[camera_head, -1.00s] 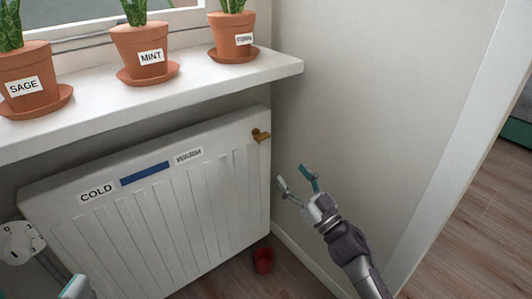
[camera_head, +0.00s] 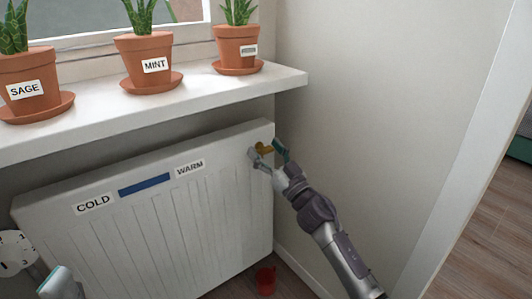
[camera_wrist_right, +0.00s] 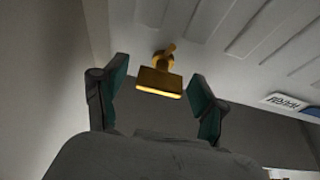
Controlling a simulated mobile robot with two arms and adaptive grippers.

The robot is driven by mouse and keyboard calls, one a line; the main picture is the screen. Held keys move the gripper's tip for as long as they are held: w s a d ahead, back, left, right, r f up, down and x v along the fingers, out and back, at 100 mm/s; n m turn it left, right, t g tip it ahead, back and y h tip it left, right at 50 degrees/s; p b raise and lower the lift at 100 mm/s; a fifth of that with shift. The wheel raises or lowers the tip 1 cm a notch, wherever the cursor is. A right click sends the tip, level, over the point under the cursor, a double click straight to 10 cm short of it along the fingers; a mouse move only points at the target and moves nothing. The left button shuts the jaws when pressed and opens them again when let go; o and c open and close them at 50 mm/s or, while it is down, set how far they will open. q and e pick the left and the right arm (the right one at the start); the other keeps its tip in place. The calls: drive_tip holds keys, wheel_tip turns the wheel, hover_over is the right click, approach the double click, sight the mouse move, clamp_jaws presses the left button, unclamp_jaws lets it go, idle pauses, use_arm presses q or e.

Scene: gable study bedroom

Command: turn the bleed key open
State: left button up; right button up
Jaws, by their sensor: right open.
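The brass bleed key (camera_head: 265,148) sits at the top right corner of the white radiator (camera_head: 150,235). In the right wrist view the key (camera_wrist_right: 160,82) shows its flat bar handle between and just beyond my fingertips. My right gripper (camera_head: 267,152) is open, with one finger on each side of the key; it also shows in the right wrist view (camera_wrist_right: 158,88). I see a gap between the key and both fingers. A small part of my left gripper (camera_head: 62,284) shows at the bottom left; its jaws cannot be made out.
A white window sill (camera_head: 205,88) with potted plants labelled SAGE (camera_head: 28,85) and MINT (camera_head: 147,58), and a third pot (camera_head: 238,45), juts out above the radiator. A red cup (camera_head: 266,281) stands on the floor below. A wall is close on the right.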

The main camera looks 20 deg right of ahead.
drive_tip(key=c, duration=1.2)
drive_tip(key=shift+o, duration=0.2)
